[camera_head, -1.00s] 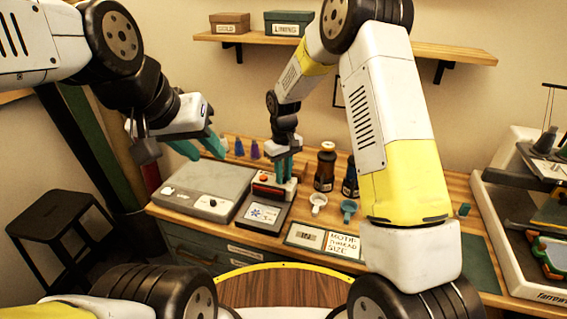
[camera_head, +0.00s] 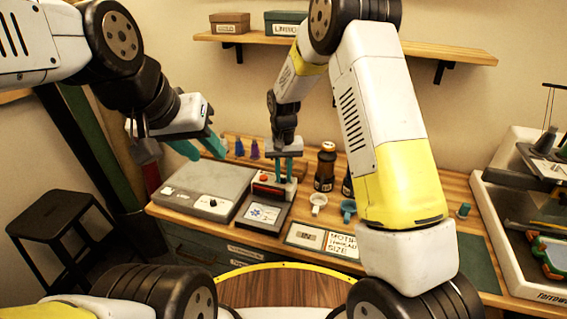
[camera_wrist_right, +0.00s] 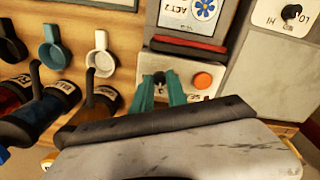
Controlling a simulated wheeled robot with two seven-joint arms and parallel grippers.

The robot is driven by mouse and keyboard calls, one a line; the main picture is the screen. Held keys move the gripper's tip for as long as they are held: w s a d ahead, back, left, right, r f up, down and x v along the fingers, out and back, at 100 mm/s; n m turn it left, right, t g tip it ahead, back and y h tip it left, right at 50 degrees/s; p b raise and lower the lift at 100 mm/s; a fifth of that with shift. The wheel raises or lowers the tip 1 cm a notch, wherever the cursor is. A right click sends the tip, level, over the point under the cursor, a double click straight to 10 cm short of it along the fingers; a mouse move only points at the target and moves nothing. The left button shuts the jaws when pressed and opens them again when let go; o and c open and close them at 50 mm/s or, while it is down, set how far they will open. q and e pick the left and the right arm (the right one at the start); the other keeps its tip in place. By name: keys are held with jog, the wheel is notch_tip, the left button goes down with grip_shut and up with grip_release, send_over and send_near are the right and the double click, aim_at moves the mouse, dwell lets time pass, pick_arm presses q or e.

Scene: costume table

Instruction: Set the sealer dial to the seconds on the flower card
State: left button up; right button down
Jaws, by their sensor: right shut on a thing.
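The heat sealer (camera_head: 272,190) stands at the back of the wooden table, with an orange button and a small dark dial. In the right wrist view the dial (camera_wrist_right: 159,79) sits between my right gripper's teal fingers (camera_wrist_right: 160,87), which are shut on it. The fingers hide most of its scale. In the head view my right gripper (camera_head: 283,177) reaches down onto the sealer. The flower card (camera_head: 263,214) lies in front of the sealer; its blue flower and "ACT 2" show in the wrist view (camera_wrist_right: 203,11), but I cannot read its seconds. My left gripper (camera_head: 200,149) is open and empty.
A grey device (camera_head: 208,187) with a LO/HI knob stands left of the sealer. A thread-size sign (camera_head: 342,245) lies in front. A black stool (camera_head: 62,222) stands at left.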

aim_at(283, 178)
dwell(0.3)
jog(key=c, duration=1.3)
grip_release()
notch_tip(283, 178, up, 8)
jog(key=shift+w+f, duration=0.1)
jog(key=shift+f, duration=0.15)
jog(key=shift+r, duration=0.15)
